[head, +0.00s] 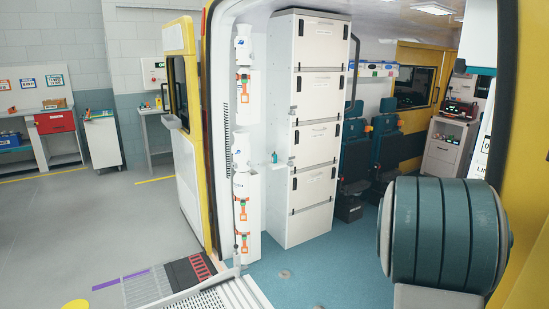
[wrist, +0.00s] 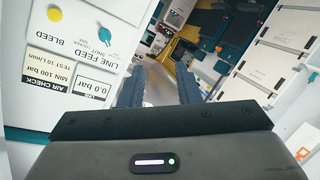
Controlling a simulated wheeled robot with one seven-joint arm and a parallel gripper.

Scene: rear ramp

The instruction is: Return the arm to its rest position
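My gripper (wrist: 159,90) shows in the wrist view with its two dark blue fingers apart. Nothing is held between them. A white panel (wrist: 75,25) with printed labels stands close on the left of the wrist view and appears upside down. It carries a yellow knob (wrist: 54,14), a teal knob (wrist: 104,35) and a readout (wrist: 94,89) of 0.0 bar. I cannot make out my gripper's fingers in the head view.
A tall white cabinet of drawers (head: 316,130) stands inside the vehicle, with teal seats (head: 384,145) behind it. White cylinders (head: 241,200) with orange clips line the door frame. A ramp (head: 215,293) lies at the bottom. The grey floor (head: 90,225) at left is mostly open.

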